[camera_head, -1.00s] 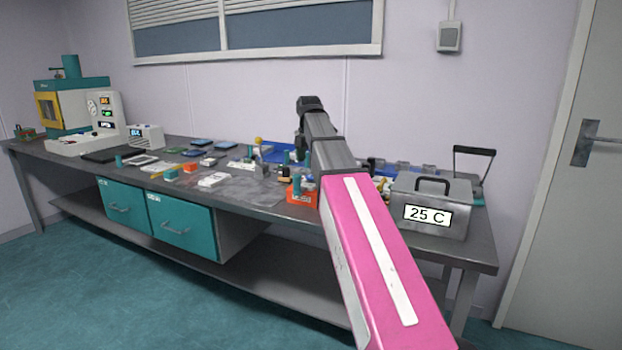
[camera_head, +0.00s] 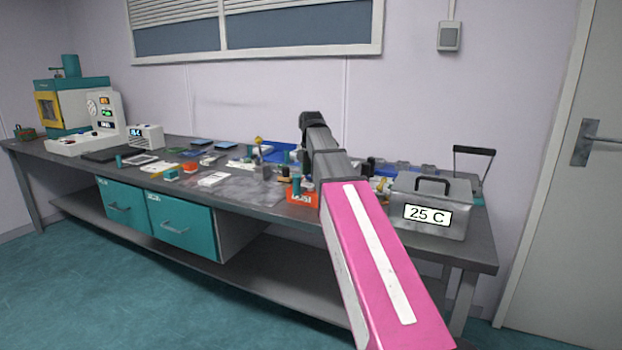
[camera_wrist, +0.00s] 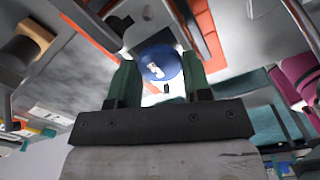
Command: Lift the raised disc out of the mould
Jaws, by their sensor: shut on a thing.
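In the wrist view my gripper (camera_wrist: 159,60) has its two green fingers on either side of a round blue disc (camera_wrist: 161,64) with a small white mark. The fingers are closed on it. A bright patch shows just beneath the disc, and I cannot tell whether it still touches anything. The mould cannot be made out clearly in either view. In the head view my gripper is hidden behind my arm, which reaches over the right half of the bench.
A grey bench (camera_head: 262,210) runs along the wall, with small items spread over it. An orange box (camera_head: 303,193) stands just left of my arm. A metal bath marked 25 C (camera_head: 430,208) stands to its right. A teal press (camera_head: 72,105) stands at the far left.

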